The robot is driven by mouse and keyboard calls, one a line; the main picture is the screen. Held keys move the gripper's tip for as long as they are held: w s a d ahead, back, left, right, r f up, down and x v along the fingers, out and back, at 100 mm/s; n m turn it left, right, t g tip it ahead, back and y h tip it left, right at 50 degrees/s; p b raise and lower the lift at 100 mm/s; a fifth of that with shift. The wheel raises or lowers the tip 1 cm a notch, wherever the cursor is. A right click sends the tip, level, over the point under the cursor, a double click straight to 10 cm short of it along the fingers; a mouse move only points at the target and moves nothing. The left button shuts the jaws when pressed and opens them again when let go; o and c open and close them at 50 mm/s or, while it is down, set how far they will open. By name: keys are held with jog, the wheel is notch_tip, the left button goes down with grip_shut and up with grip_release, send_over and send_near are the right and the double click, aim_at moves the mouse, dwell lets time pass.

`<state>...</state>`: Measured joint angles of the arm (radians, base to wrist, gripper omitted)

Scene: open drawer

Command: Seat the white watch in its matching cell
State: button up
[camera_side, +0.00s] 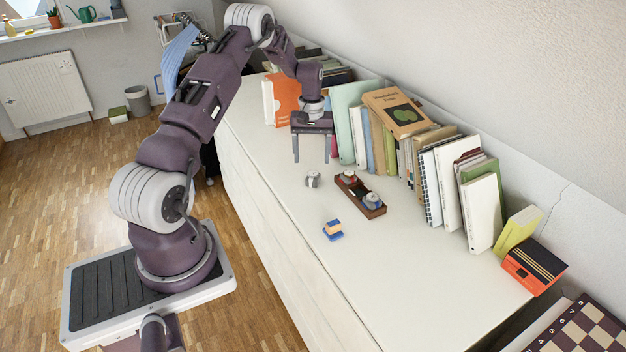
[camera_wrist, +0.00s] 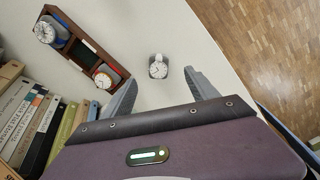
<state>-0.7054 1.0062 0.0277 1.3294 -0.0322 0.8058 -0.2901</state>
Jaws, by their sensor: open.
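A loose watch with a pale face and a pale grey-white band, the likely white watch (camera_side: 313,179), sits on the white cabinet top. It also shows in the wrist view (camera_wrist: 158,67), apart from the holder. The dark wooden holder (camera_side: 359,188) lies to its right in the side view; in the wrist view its wooden frame (camera_wrist: 88,39) is at upper left. A watch sits in each end cell, and the dark middle cell (camera_wrist: 82,54) looks empty. My gripper (camera_side: 312,161) is open and empty above the top, short of the loose watch. In the wrist view, its fingers (camera_wrist: 160,82) point towards that watch.
A blue and yellow block-like item (camera_side: 333,231) lies nearer the camera on the cabinet top. A row of books (camera_side: 400,150) stands along the wall behind the holder. The cabinet top's front edge drops to the wooden floor. The top right of the blue item is clear.

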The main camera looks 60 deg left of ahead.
aim_at(313, 173)
notch_tip(313, 173, down, 6)
jog(key=shift+w+d+r, duration=0.1)
grip_shut()
